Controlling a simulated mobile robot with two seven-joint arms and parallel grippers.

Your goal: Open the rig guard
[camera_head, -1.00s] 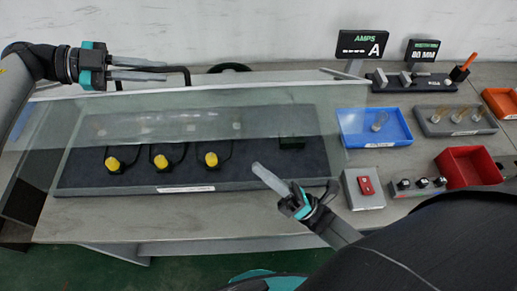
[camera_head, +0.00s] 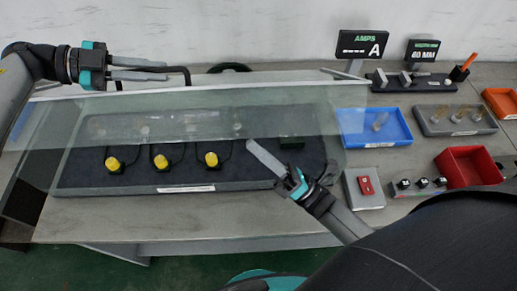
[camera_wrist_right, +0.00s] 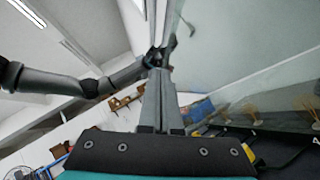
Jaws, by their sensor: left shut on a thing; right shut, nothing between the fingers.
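The rig guard is a clear tilted panel (camera_head: 100,130) over the dark rig bed (camera_head: 75,178) in the head view. A white rail runs along its upper edge. My left gripper (camera_head: 150,70) is shut at that edge, on the black handle bar (camera_head: 182,70); the exact contact is hard to see. My right gripper (camera_head: 255,150) is shut and empty, its fingers pointing up and left over the right part of the bed, near the panel's lower area. I cannot tell whether it touches the panel. In the right wrist view its fingers (camera_wrist_right: 162,85) run beside the clear panel (camera_wrist_right: 240,75).
Several yellow-capped parts with black cables (camera_head: 160,161) sit on the bed. To the right are a blue tray (camera_head: 395,140), a grey tray (camera_head: 470,130), a red bin (camera_head: 465,165), a red switch box (camera_head: 366,187) and knobs (camera_head: 422,184). Two displays stand at the back.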

